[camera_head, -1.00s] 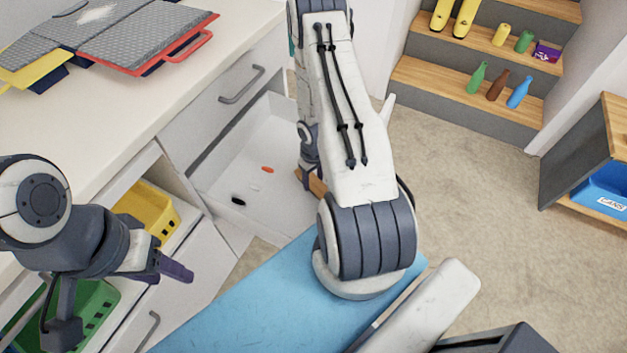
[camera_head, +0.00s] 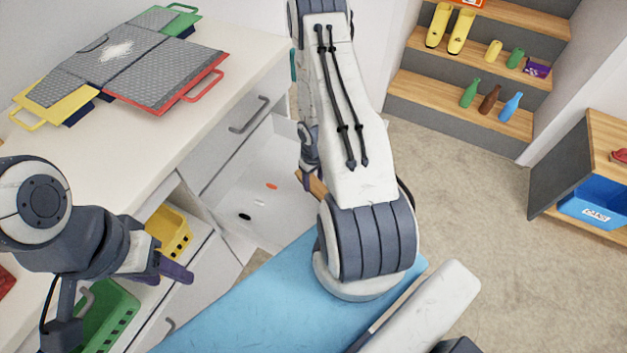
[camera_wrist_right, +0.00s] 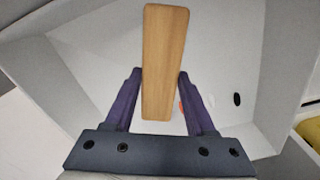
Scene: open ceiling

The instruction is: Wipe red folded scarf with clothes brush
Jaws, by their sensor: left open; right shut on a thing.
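My right gripper (camera_head: 308,175) is shut on a wooden piece (camera_head: 315,186), which looks like the clothes brush. In the right wrist view, the flat wooden clothes brush (camera_wrist_right: 164,60) stands up between the two purple fingers of the right gripper (camera_wrist_right: 161,76); no bristles show. My left gripper (camera_head: 172,268) is open and empty, in front of the cabinet shelves. A red thing (camera_head: 5,283) is cut off at the left edge on the counter; I cannot tell whether it is the folded scarf.
The white counter (camera_head: 130,140) carries grey panels (camera_head: 165,72) with coloured handles. An open drawer (camera_head: 255,190) below it holds small items. A blue mat-like surface (camera_head: 255,300) lies in front. Wooden steps (camera_head: 415,100) hold bottles and shoes. A red item (camera_head: 620,156) tops a shelf at right.

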